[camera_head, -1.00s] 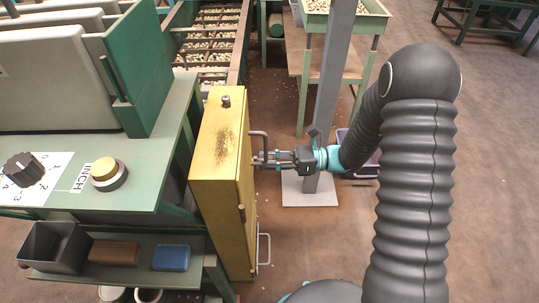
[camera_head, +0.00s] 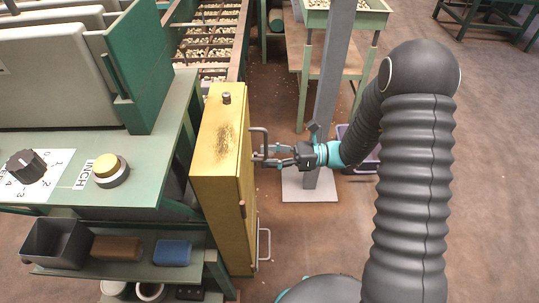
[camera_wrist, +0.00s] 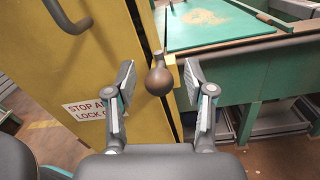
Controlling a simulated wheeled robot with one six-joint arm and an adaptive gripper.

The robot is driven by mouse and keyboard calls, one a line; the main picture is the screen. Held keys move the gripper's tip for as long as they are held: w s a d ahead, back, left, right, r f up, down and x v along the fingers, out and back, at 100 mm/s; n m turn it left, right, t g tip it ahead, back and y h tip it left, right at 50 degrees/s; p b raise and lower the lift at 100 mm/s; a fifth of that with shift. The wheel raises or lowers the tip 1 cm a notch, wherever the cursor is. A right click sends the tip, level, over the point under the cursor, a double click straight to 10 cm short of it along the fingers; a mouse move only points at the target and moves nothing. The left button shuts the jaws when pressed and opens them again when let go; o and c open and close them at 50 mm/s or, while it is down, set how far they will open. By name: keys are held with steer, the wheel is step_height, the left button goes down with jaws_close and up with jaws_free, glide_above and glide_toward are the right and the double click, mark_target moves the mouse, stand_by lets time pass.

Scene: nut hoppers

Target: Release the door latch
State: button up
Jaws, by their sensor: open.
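A yellow guard box (camera_head: 222,200) stands at the end of the green machine, its door facing right. The door has a grey bar handle (camera_head: 264,136), seen also at the upper left of the wrist view (camera_wrist: 72,18). A brown ball knob (camera_wrist: 159,81), apparently the latch's, sits by the door's edge in the wrist view. My gripper (camera_head: 262,155) is open in front of the door, close to the bar handle. In the wrist view its two fingers (camera_wrist: 161,84) appear either side of the ball knob, with visible gaps. Contact is not evident.
A grey post (camera_head: 329,85) stands on a floor plate behind my gripper. A purple bin (camera_head: 363,168) is behind my arm. A lower bar handle (camera_head: 265,245) sticks out from the box. The floor right of the door is mostly clear.

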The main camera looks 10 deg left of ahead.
steer(key=v, duration=1.2)
